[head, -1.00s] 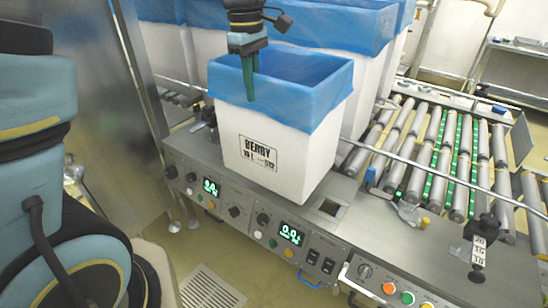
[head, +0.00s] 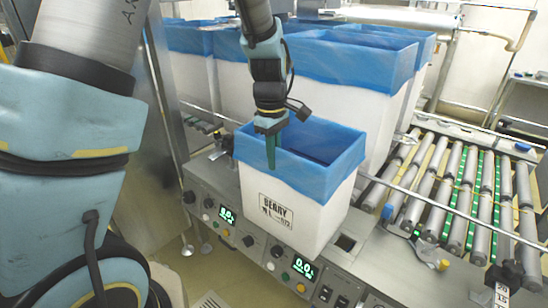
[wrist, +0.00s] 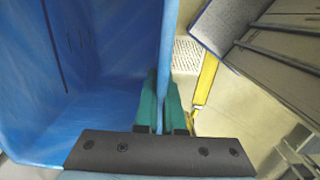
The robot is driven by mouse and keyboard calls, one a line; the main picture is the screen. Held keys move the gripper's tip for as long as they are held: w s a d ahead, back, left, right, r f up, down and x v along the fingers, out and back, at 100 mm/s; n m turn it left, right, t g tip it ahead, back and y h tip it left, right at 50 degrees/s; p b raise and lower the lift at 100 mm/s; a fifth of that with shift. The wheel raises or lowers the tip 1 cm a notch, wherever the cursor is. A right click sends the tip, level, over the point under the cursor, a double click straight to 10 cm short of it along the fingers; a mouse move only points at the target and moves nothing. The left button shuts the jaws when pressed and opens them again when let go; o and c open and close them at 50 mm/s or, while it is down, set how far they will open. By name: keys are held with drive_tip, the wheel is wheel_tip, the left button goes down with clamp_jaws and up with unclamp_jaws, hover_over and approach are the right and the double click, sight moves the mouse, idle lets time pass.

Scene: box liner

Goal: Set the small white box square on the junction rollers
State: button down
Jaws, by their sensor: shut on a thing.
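The small white box (head: 283,213) with BERRY printing stands upright on the metal control console, in front of the larger boxes. A blue liner (head: 335,141) lines it and folds over its rim. My gripper (head: 271,158) points down at the box's near left wall. In the wrist view its green fingers (wrist: 160,105) are shut on the box wall with the blue liner, one finger inside and one outside. The junction rollers (head: 462,190) lie to the right of the box, apart from it. The lower inside of the box is hidden in the head view.
Larger white boxes with blue liners (head: 350,65) stand close behind. A metal rail (head: 400,190) runs between the box and the rollers. The console front (head: 250,240) carries knobs and lit displays. The visible rollers carry no box.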

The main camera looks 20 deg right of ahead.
drive_tip(key=shift+f, duration=0.1)
drive_tip(key=c, duration=1)
unclamp_jaws()
drive_tip(key=r, duration=0.4)
drive_tip(key=r+b, duration=0.1)
drive_tip(key=r, duration=0.7)
drive_tip(key=shift+w+a+r+b, duration=0.15)
drive_tip(key=shift+w+b, duration=0.15)
drive_tip(key=a+f+m, duration=0.1)
drive_tip(key=a+f, duration=0.1)
drive_tip(key=a, duration=0.5)
drive_tip(key=a+f+m+t, duration=0.1)
drive_tip(key=a+f+m, duration=0.1)
drive_tip(key=a, duration=0.6)
drive_tip(key=w+a+f+m, duration=0.1)
drive_tip(key=a+f, duration=0.2)
drive_tip(key=a, duration=0.4)
drive_tip(key=shift+a+m, duration=0.2)
drive_tip(key=shift+m, duration=0.1)
drive_tip(key=shift+o, duration=0.3)
drive_tip(key=s+a+f+m+t, duration=0.1)
drive_tip(key=s+a+f+m, duration=0.1)
drive_tip(key=a, duration=0.4)
drive_tip(key=shift+s+a, duration=0.15)
drive_tip(key=shift+s, duration=0.4)
